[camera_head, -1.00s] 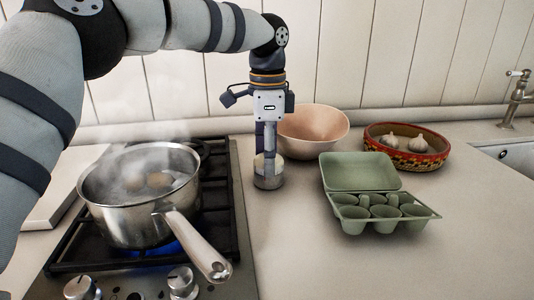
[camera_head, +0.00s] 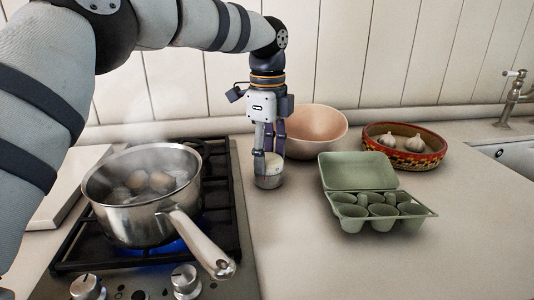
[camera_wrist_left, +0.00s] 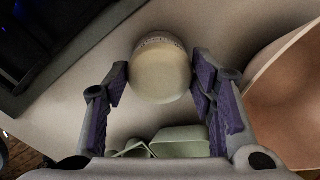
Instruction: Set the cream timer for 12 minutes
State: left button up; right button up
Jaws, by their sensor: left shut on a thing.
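The cream timer (camera_head: 268,178) is a small round thing with a cream top and a darker base. It stands upright on the counter just right of the stove. My left gripper (camera_head: 268,156) points down onto it from above. In the left wrist view the timer's round cream top (camera_wrist_left: 160,72) sits between the two fingers of my left gripper (camera_wrist_left: 160,85), which are shut on its sides. The timer's dial marks are too small to read. My right gripper is not in view.
A steel pot (camera_head: 140,200) with eggs steams on the lit gas stove (camera_head: 66,258), its handle (camera_head: 205,248) reaching right. A pink bowl (camera_head: 315,135) stands behind the timer. A green egg carton (camera_head: 358,170) and a patterned bowl of garlic (camera_head: 432,158) are to the right. The front counter is clear.

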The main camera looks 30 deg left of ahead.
aim_at(268, 157)
pick_arm(q)
jog(key=o, duration=0.9)
jog(key=shift+c, duration=0.2)
notch_tip(268, 157, up, 12)
